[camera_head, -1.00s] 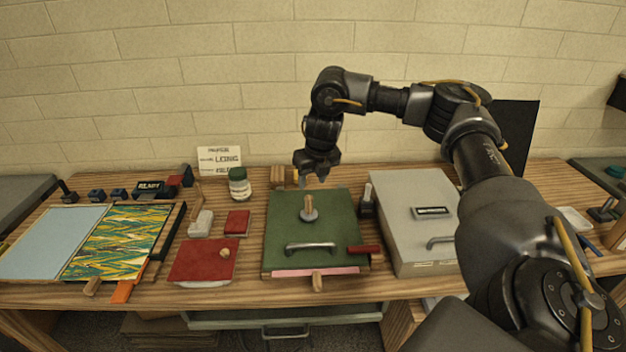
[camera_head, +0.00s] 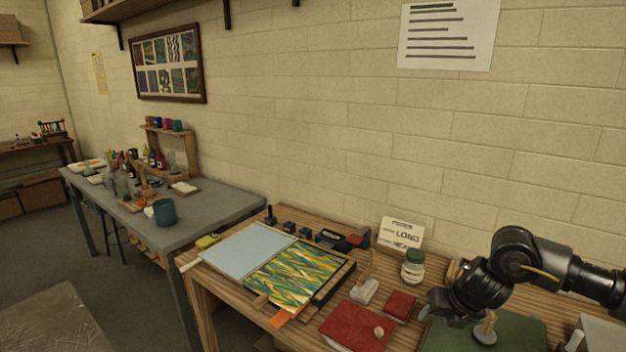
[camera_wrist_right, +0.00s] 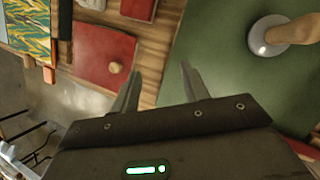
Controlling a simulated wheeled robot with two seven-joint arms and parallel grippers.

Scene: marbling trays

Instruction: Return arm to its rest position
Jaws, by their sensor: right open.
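My right gripper (camera_head: 436,304) is at the lower right of the head view, over the left part of the green board (camera_head: 515,332). Its two fingers are apart with nothing between them, as the right wrist view (camera_wrist_right: 161,78) also shows. The board's round knob (camera_head: 486,330) stands just right of the gripper in the head view. In the wrist view the knob (camera_wrist_right: 268,38) is at the upper right, apart from the fingers. My right arm comes in from the right edge. My left gripper is not in view.
Left of the gripper are a small red block (camera_head: 400,305), a larger red pad (camera_head: 356,328) and a green-lidded jar (camera_head: 413,267). A marbled sheet (camera_head: 296,275) lies farther left. A grey table (camera_head: 215,212) with bottles stands at the left; floor shows between.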

